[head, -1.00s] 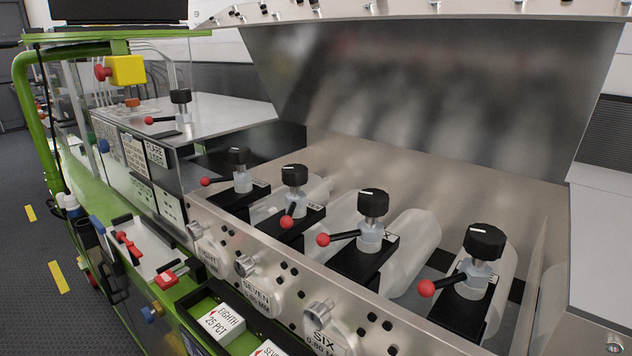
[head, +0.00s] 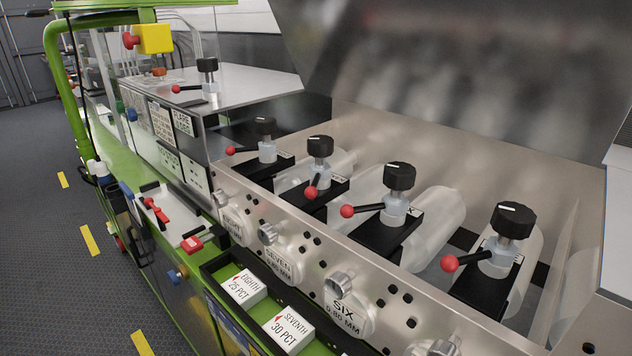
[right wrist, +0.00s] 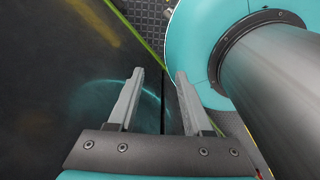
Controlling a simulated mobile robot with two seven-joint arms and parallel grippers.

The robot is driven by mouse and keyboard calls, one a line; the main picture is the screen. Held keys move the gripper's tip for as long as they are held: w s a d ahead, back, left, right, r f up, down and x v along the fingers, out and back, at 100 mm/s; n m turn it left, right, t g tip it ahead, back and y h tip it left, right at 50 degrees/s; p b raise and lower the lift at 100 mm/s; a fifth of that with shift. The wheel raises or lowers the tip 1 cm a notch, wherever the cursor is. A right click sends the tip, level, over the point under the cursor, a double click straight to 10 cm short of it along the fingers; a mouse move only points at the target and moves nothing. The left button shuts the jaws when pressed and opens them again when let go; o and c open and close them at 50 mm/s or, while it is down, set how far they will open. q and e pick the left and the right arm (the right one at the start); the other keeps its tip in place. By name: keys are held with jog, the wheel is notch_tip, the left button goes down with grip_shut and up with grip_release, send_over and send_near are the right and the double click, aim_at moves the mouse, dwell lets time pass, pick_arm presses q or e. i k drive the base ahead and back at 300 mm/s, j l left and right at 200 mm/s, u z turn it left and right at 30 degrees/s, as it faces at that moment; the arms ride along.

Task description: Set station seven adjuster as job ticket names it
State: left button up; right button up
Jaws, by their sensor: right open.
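The plate marked SEVEN (head: 280,266) is on the machine's metal front panel in the head view, between the plates marked EIGHT (head: 232,217) and SIX (head: 345,308). Behind the panel stand several black-capped adjusters with red-ball levers, among them one at the middle left (head: 319,147), one at the middle (head: 399,178) and one at the right (head: 512,221). I cannot tell for sure which belongs to seven. No ticket can be made out clearly. My right gripper (right wrist: 158,77) is open and empty in the right wrist view, away from the adjusters. My left gripper is out of view.
White blocks marked EIGHTH 25 PCT (head: 243,286) and SEVENTH 30 PCT (head: 291,329) sit in a black tray along the front. A white board with red parts (head: 161,215) lies left of it. Open dark floor (head: 35,215) is at the left.

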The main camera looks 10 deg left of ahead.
aim_at(320, 147)
jog(key=j+u, duration=0.15)
jog(key=j, duration=0.55)
jog(key=j+u, duration=0.1)
jog(key=j, duration=0.55)
jog(key=i+j+u, duration=0.15)
jog(key=j, duration=0.55)
jog(key=z, duration=1.3)
